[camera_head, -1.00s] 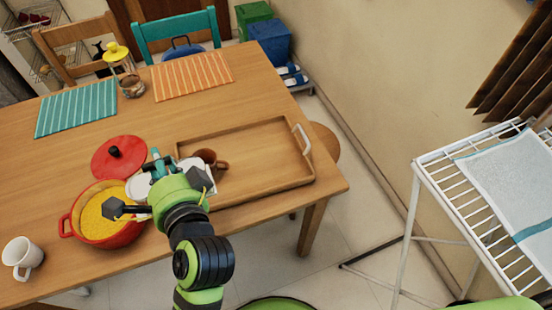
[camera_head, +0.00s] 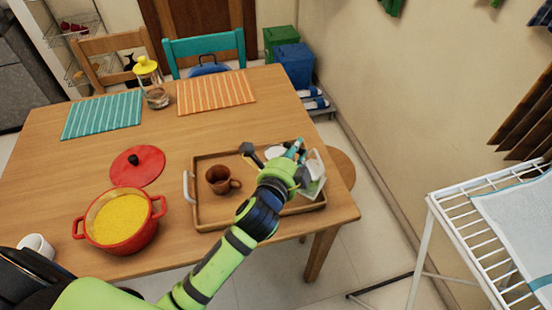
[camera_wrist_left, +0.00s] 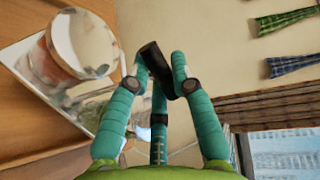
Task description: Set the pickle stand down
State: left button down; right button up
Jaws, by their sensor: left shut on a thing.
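The pickle stand (camera_head: 316,170) is a pale, shiny carrier at the right end of the wooden tray (camera_head: 209,224). My left gripper (camera_head: 297,152) is shut on its dark handle; the handle also shows between the teal fingers in the left wrist view (camera_wrist_left: 157,66). A round jar with a shiny lid (camera_wrist_left: 82,44) sits in the stand in that view. My gripper hides part of the stand, and I cannot tell whether its base touches the tray. My right gripper is not in view.
A brown cup (camera_head: 219,180) stands in the tray, left of the stand. A red pot (camera_head: 122,238) of yellow food and its red lid (camera_head: 137,166) are further left. A white rack (camera_head: 455,225) stands off the table at right.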

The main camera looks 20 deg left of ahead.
aim_at(281, 147)
pick_arm(q)
jog(key=w+a+f, duration=0.1)
jog(key=w+a, duration=0.1)
jog(key=w+a+f, duration=0.1)
jog(key=a+f, duration=0.1)
jog(key=shift+w+a+f, duration=0.2)
jog(key=shift+w+a, duration=0.15)
jog(key=shift+a, duration=0.05)
jog(key=shift+f, duration=2)
jog(key=c, duration=1.5)
grip_release()
jog(key=shift+s+f, duration=0.1)
jog(key=shift+f, duration=0.2)
jog(key=o, duration=0.4)
jog(key=shift+r, duration=0.1)
jog(key=shift+r, duration=0.1)
jog(key=b+v, duration=0.1)
jog(key=v, duration=1.1)
jog(key=shift+r, duration=0.1)
